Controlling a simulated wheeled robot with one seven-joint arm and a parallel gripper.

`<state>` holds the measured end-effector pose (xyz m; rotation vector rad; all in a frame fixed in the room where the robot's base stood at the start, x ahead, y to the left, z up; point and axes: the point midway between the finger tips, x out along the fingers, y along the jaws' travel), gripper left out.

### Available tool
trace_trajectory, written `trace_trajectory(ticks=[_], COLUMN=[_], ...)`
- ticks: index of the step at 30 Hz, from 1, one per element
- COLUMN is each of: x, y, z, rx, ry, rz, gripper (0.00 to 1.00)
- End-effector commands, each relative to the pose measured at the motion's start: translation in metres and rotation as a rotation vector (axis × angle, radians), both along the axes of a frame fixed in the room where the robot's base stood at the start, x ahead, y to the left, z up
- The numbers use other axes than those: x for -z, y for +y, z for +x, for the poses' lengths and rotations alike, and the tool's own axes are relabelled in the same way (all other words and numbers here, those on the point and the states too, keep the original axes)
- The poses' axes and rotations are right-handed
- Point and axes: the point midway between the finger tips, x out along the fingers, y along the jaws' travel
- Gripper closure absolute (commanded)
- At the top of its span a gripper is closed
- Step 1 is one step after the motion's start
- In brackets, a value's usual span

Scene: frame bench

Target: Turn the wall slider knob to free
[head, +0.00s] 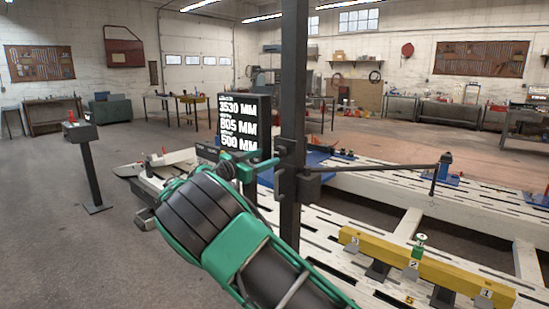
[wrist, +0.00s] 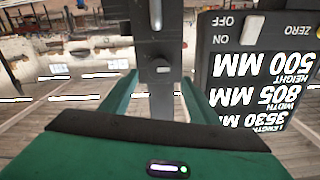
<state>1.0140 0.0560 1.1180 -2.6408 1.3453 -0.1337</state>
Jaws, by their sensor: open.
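A dark upright post (head: 292,95) stands in front of me and carries a dark slider block (head: 309,188) with a long thin arm reaching right. In the wrist view the post (wrist: 150,100) runs between my green fingers, and a small pale-marked piece, perhaps the knob (wrist: 163,71), shows on it. I cannot read its setting. My gripper (head: 247,167) is open beside the post at slider height, its fingers apart and apparently holding nothing. It also shows in the wrist view (wrist: 160,88). My gripper and arm hide part of the slider's left side.
A black display panel (head: 238,122) with white millimetre figures stands close behind my gripper; it also shows in the wrist view (wrist: 255,75). A pale slotted bench (head: 345,240) lies below. A yellow numbered beam (head: 430,268) lies front right. The floor at left is mostly clear around a pedestal (head: 90,170).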

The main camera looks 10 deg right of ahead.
Motion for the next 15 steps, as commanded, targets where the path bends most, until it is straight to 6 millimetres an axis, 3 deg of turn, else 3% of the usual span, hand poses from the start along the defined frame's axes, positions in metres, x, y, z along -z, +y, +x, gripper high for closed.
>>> trace_trajectory(ticks=[7,15], x=[0.000,0.000], y=[-0.036,-0.051], z=[0.024,0.036], rx=[0.003,0.001], ry=[0.001,0.001], rz=[-0.001,0.001], gripper=[0.45,0.45])
